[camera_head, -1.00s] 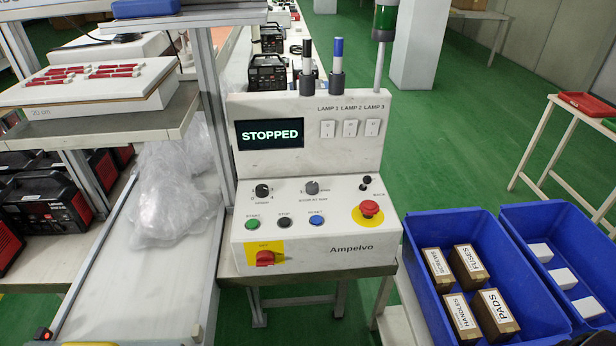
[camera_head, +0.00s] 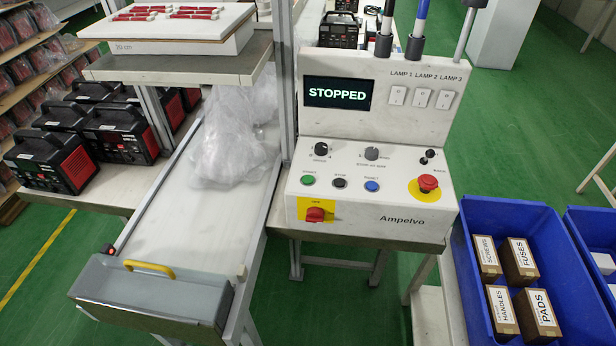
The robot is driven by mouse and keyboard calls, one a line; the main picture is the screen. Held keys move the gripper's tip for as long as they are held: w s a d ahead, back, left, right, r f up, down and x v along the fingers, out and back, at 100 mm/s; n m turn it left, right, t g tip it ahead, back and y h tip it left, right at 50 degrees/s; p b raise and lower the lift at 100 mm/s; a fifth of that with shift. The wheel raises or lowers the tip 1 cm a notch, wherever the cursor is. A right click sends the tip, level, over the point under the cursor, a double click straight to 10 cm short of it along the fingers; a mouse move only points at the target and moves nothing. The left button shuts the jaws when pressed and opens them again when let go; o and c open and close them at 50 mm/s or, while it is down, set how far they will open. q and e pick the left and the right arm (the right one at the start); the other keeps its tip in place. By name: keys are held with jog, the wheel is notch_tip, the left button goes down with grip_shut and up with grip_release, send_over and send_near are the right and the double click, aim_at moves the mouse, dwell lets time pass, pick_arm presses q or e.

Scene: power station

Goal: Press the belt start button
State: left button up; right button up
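The white control console (camera_head: 400,130) stands on a table right of centre, with a display (camera_head: 337,94) reading STOPPED. Its green start button (camera_head: 308,180) sits at the left of the button row. A black stop button (camera_head: 340,183) and a blue button (camera_head: 372,186) are beside it. A red rotary switch (camera_head: 315,214) on a yellow plate is below, and a red emergency stop (camera_head: 427,184) on a yellow disc is at the right. Neither of my grippers is in view, and nothing covers the buttons.
The conveyor belt (camera_head: 190,180) runs left of the console, with clear plastic bags (camera_head: 232,145) on it and a yellow-handled bin (camera_head: 150,300) at its near end. A shelf (camera_head: 180,68) overhangs it. A blue crate (camera_head: 525,215) with labelled boxes is at the right.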

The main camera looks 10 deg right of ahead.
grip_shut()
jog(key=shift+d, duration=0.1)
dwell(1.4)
